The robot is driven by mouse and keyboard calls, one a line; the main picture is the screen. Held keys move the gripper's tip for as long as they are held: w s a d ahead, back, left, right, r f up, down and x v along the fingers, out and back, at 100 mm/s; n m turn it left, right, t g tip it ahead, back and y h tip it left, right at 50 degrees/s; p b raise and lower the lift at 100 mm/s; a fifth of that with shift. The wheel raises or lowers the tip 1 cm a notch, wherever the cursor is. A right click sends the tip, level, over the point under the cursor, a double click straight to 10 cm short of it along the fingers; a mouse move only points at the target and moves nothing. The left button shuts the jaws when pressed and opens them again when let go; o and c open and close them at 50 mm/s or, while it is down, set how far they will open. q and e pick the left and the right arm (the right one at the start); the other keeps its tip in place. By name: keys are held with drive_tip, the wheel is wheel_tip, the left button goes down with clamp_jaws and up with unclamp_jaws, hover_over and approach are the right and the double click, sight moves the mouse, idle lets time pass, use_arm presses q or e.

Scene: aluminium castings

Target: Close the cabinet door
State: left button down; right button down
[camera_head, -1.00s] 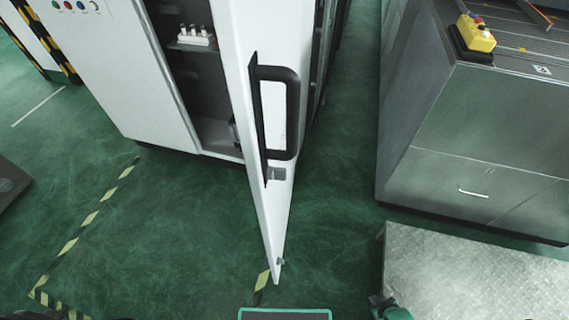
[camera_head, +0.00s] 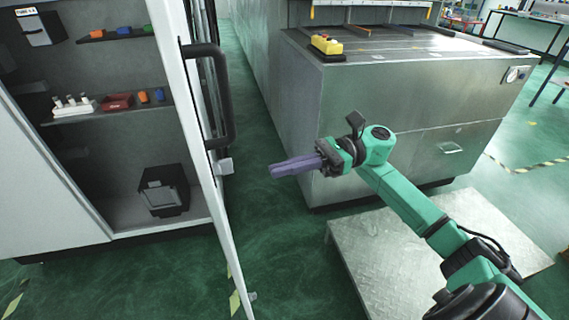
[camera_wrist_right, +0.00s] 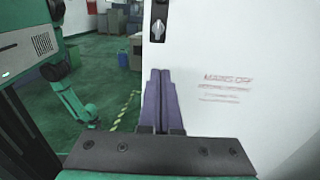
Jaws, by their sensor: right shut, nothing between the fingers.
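The white cabinet door (camera_head: 176,75) stands open in the head view, seen almost edge-on, with a black bar handle (camera_head: 227,100) and a small silver latch (camera_head: 225,167) on it. My right gripper (camera_head: 273,171), with purple fingers, is shut and empty. It points left toward the door, to the right of the handle and apart from it in the picture. In the right wrist view, the shut fingers (camera_wrist_right: 160,72) show before a white panel (camera_wrist_right: 235,60) with red lettering; I cannot tell whether they touch it. My left gripper is not in view.
The open cabinet holds shelves (camera_head: 110,110) with small coloured parts and a black box (camera_head: 163,190) at the bottom. A metal machine (camera_head: 400,110) with a yellow button box (camera_head: 326,44) stands behind my right arm. A metal plate (camera_head: 375,255) lies below it. Green floor is clear beside the door.

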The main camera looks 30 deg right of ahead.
drive_tip(key=a+p, duration=0.4)
drive_tip(key=a, duration=0.6)
drive_tip(key=shift+w+r, duration=0.15)
drive_tip(key=shift+w, duration=0.25)
